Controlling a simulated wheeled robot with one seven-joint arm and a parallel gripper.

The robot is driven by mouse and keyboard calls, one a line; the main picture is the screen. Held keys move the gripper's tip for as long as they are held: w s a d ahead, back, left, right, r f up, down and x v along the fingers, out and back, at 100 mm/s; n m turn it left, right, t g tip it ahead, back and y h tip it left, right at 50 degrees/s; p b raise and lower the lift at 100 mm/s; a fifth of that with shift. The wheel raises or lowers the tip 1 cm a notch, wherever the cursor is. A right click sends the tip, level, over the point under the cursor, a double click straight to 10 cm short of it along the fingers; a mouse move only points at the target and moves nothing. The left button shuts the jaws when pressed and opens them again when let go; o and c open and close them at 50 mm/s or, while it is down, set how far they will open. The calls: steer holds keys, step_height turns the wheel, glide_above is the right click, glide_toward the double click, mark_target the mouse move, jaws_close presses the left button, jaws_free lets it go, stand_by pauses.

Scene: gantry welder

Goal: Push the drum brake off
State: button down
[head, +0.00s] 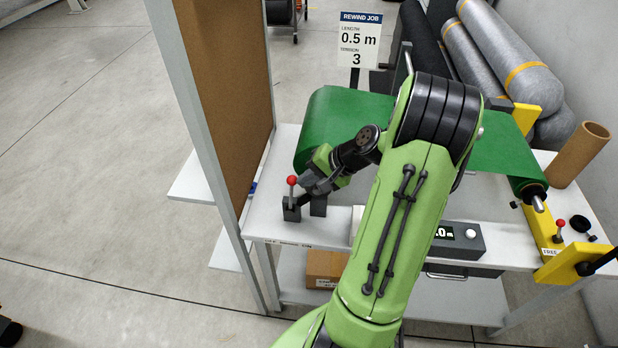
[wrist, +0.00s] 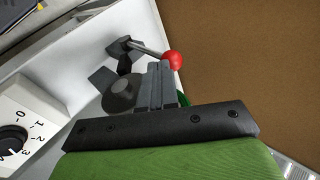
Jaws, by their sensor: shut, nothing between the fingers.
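A lever with a red ball knob (head: 291,181) stands on a dark block (head: 291,211) at the left end of the white bench, by the green roll (head: 322,118). The wrist view shows the same red knob (wrist: 174,60) on a grey rod. My gripper (head: 306,198) is shut and empty, right beside this lever. In the wrist view its fingertips (wrist: 158,70) are close to the knob and rod; I cannot tell whether they touch. A second red-knobbed lever (head: 560,224) stands at the right on a yellow bracket marked FREE.
A brown panel (head: 228,80) rises close at the left. A white box with a numbered dial (wrist: 15,140) is near the gripper. A display unit (head: 460,237) sits at the bench front. A cardboard tube (head: 580,155) stands at the right. A sign (head: 358,40) reads 0.5 m, tension 3.

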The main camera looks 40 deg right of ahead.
steer(key=shift+w+a+r+g+h+p, duration=0.35)
steer(key=shift+w+a+g+p, duration=0.1)
steer(key=shift+w+a+g, duration=0.1)
steer(key=w+a+f+g+h+p, duration=0.1)
steer(key=w+a+g+h+p, duration=0.2)
steer(key=w+a, duration=0.3)
steer(key=shift+w+n+g, duration=0.3)
steer(key=shift+w+g, duration=0.45)
steer(key=shift+w, duration=0.2)
steer(key=shift+f, duration=0.1)
